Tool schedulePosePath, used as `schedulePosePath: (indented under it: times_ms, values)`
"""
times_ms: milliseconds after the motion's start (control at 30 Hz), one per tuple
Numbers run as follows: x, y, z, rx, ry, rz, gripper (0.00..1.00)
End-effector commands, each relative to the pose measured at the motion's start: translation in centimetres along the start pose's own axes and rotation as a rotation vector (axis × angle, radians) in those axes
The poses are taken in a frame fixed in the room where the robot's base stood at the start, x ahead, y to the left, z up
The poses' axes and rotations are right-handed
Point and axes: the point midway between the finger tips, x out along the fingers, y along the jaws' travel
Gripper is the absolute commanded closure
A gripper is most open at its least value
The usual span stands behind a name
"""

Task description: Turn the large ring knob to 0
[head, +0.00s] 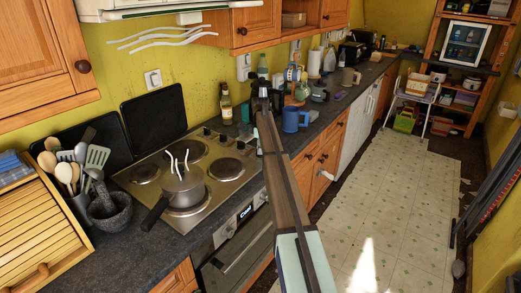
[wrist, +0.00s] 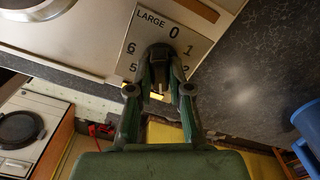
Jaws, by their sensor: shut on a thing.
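The large ring knob (wrist: 158,84) is dark and sits on a pale dial plate (wrist: 146,36) marked LARGE in the wrist view. The digits 0, 1, 5 and 6 show around it, with 0 beyond the fingertips. The fingers of my gripper (wrist: 160,56) close on the knob from both sides. They cover much of it and the lower part of its dial, so I cannot tell which digit it points to. In the head view the steel hob (head: 150,205) shows to the left of my arm, which hides part of its right side.
A grey saucepan (head: 181,188) stands on the hob's front ring. A blue mug (head: 291,119) stands on the counter right of my arm and also shows at the wrist view's right edge (wrist: 309,124). A bottle (head: 226,104) stands behind the hob.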

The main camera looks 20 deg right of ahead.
Motion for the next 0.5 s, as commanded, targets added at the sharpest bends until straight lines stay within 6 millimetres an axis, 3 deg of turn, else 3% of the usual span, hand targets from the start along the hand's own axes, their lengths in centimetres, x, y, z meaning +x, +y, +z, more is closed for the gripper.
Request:
schedulePosePath:
  times_ms: [500]
  values:
    - [0.19,0.04,-0.01,-0.395,0.000,0.002,1.00]
